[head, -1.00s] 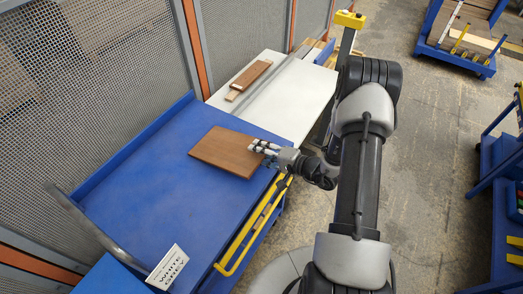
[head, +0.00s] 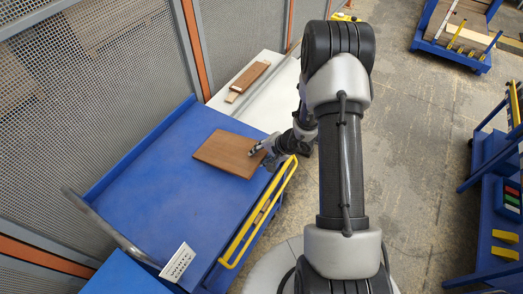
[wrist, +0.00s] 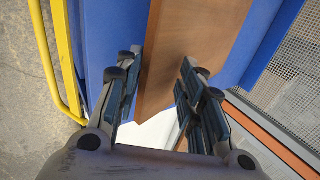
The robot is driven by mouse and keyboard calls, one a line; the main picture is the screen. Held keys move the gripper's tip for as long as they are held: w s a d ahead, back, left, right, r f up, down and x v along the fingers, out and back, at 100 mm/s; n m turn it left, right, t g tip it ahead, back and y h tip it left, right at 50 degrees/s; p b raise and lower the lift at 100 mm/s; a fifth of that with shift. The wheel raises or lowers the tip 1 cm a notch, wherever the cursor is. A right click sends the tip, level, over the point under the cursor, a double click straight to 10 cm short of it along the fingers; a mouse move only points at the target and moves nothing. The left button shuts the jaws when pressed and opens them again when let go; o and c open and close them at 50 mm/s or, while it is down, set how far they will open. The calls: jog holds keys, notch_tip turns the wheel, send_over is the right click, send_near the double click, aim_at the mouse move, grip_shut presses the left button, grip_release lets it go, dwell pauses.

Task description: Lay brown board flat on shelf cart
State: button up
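The brown board (head: 228,154) is over the blue top of the shelf cart (head: 150,190), near its right end. It looks nearly flat, but I cannot tell whether its whole underside touches the cart. My gripper (head: 257,148) is at the board's right edge in the head view. The cart's blue surface (wrist: 110,30) shows beyond the left finger.
A white table (head: 280,85) with smaller brown boards (head: 250,77) adjoins the cart's far end. A mesh fence (head: 90,80) stands behind the cart. A yellow rail (head: 262,215) runs along the front. A white sign (head: 178,262) is at the near end. The cart's left part is clear.

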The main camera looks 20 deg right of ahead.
jog(key=shift+g+p, duration=0.4)
jog(key=shift+p, duration=0.1)
jog(key=shift+s+d, duration=0.1)
jog(key=shift+s+d+r+b, duration=0.1)
jog(key=shift+s+d+b, duration=0.15)
jog(key=shift+b, duration=0.25)
jog(key=shift+s+d+r+b, duration=0.25)
jog(key=shift+s+r, duration=0.05)
jog(key=shift+s, duration=0.2)
jog(key=shift+s+d+r+b, duration=0.2)
jog(key=shift+s+r+b, duration=0.05)
jog(key=shift+s, duration=0.2)
jog(key=shift+o, duration=0.5)
jog(key=o, duration=0.5)
jog(key=shift+c, duration=0.2)
